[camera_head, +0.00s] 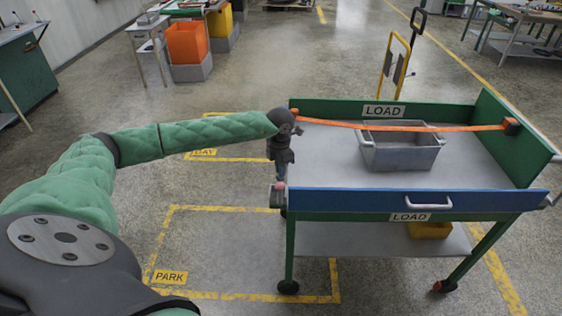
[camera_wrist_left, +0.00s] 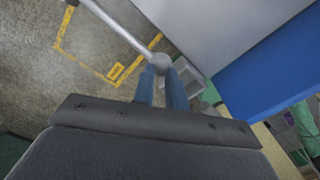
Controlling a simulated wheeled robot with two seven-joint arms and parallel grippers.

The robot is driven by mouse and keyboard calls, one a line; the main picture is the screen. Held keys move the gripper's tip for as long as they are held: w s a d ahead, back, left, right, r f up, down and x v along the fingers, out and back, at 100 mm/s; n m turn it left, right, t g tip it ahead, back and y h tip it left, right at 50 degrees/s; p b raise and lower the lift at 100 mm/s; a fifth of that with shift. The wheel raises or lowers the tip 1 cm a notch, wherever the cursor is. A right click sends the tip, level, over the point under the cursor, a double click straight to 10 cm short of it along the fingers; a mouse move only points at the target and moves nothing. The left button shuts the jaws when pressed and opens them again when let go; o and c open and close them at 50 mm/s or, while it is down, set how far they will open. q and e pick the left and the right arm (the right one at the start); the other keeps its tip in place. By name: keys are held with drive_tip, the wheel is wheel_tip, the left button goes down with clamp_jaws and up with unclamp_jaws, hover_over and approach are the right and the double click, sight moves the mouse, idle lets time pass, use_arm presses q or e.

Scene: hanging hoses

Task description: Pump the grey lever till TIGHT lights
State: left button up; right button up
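The grey lever (camera_wrist_left: 122,28) shows in the left wrist view as a light rod ending in a round knob. The knob sits between the tips of my left gripper's two blue fingers (camera_wrist_left: 161,72), which appear closed on it. In the head view my left gripper (camera_head: 282,172) points down at the cart's left end, and the lever there is hard to make out. A small grey unit with a pinkish-red spot (camera_head: 280,186) is just below it. An orange strap (camera_head: 400,128) runs across the cart over a grey bin (camera_head: 400,155). I cannot read any TIGHT light. My right gripper is not in view.
The cart has a blue front rail (camera_head: 350,201), green end walls and LOAD labels. A yellow box (camera_head: 430,230) sits on its lower shelf. A yellow-framed hand truck (camera_head: 396,65) stands behind. Floor with a marked PARK area (camera_head: 170,277) is clear at left.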

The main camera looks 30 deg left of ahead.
use_arm(q)
drive_tip(key=shift+f+b, duration=0.45)
drive_tip(key=shift+f, duration=0.25)
drive_tip(key=shift+w+a+r+p, duration=0.15)
drive_tip(key=shift+r+p, duration=0.65)
drive_tip(key=shift+r, duration=1.9)
drive_tip(key=shift+w+a+r, duration=0.15)
drive_tip(key=shift+w+r, duration=0.15)
drive_tip(key=shift+r, duration=0.4)
drive_tip(key=shift+w+a+r, duration=0.15)
drive_tip(key=shift+w+r, duration=0.1)
drive_tip(key=shift+r, duration=0.45)
drive_tip(key=shift+w+a+r, duration=0.15)
drive_tip(key=shift+w+r, duration=0.15)
drive_tip(key=shift+r, duration=0.4)
drive_tip(key=shift+f, duration=0.1)
drive_tip(key=shift+s+d+f+b, duration=0.2)
drive_tip(key=shift+f+b, duration=0.25)
drive_tip(key=shift+f, duration=0.3)
drive_tip(key=shift+s+d+f+b, duration=0.1)
drive_tip(key=shift+s+f+b, duration=0.15)
drive_tip(key=shift+f+b, duration=0.35)
drive_tip(key=shift+s+d+f+b, duration=0.1)
drive_tip(key=shift+s+f+b, duration=0.15)
drive_tip(key=shift+f, duration=0.75)
